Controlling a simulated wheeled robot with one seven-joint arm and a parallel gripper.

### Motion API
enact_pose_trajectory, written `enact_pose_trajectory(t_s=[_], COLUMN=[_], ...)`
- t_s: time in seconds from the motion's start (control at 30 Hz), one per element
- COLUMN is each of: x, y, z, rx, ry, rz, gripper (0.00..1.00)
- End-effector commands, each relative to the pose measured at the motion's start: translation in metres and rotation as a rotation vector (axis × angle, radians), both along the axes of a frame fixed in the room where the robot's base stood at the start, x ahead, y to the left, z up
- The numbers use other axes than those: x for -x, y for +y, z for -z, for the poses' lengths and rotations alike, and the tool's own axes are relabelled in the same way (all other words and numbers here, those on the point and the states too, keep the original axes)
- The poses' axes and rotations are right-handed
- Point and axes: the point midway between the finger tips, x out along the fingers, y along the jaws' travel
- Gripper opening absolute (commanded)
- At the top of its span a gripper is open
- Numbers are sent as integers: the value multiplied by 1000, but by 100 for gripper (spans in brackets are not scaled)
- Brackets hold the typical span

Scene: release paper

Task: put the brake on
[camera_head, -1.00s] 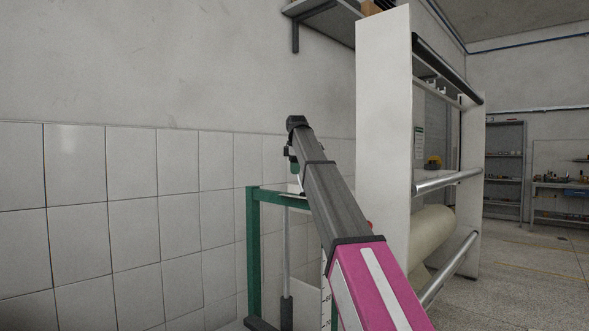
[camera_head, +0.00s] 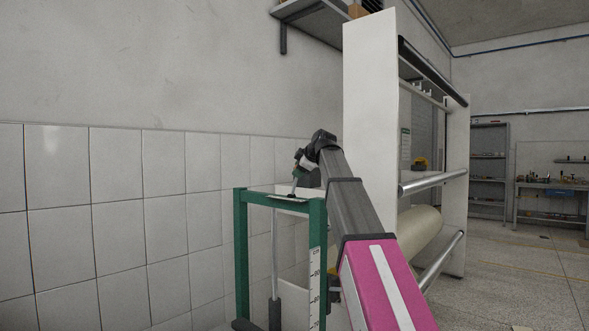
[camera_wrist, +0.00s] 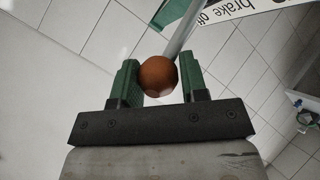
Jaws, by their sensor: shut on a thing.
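The brake lever is a thin grey rod (camera_wrist: 182,32) with a round brown-orange knob (camera_wrist: 158,76). In the wrist view my gripper (camera_wrist: 158,82) has its two green fingers on either side of the knob, shut on it. A white label reading "brake off" (camera_wrist: 217,14) is partly visible past the rod. In the head view my gripper (camera_head: 296,180) is just above the top of a green frame (camera_head: 241,255), pointing down and left. The knob is too small and covered to make out there.
A tall white machine (camera_head: 368,110) with metal bars (camera_head: 432,182) and a cream paper roll (camera_head: 415,237) stands right of the arm. A tiled wall (camera_head: 110,220) is at left. A shelf (camera_head: 312,15) hangs above.

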Motion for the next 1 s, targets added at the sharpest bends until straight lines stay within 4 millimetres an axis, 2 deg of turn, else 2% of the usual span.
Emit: enact_pose_trajectory(t_s=[0.3, 0.77, 0.8, 0.87, 1.0], x=[7, 9, 9, 9, 9], y=[-10, -11, -11, -11, -10], z=[4, 8, 8, 8, 7], rx=[10, 14, 14, 14, 11], ry=[0, 8, 9, 8, 6], rz=[4, 4, 3, 4, 2], gripper=[0, 0, 42, 61, 63])
